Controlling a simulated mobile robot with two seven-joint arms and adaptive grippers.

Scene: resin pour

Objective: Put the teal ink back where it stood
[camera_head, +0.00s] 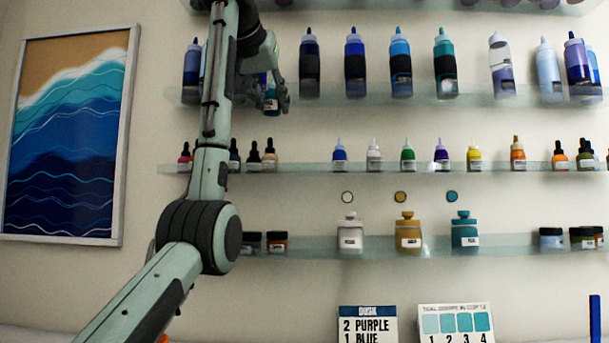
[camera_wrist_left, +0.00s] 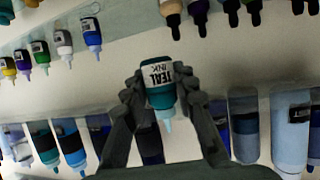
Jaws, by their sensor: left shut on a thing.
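The teal ink is a small teal bottle with a white label reading "TEAL INK" (camera_wrist_left: 160,95) and a pale teal nozzle. My left gripper (camera_wrist_left: 158,80) is shut on it, with a finger on each side. In the wrist view the nozzle points down, as do those of the shelved bottles. In the head view the ink (camera_head: 271,102) hangs in my left gripper (camera_head: 273,98), in front of the top bottle shelf's left part and above the middle shelf (camera_head: 310,168). My right gripper is in neither view.
The middle shelf holds small nozzle bottles, from a blue one (camera_head: 339,153) to an orange one (camera_head: 517,153), and dropper bottles (camera_head: 270,155) at left. Large bottles (camera_head: 401,65) crowd the shelf above. Jars (camera_head: 408,235) stand below. Bare shelf lies between droppers and blue bottle.

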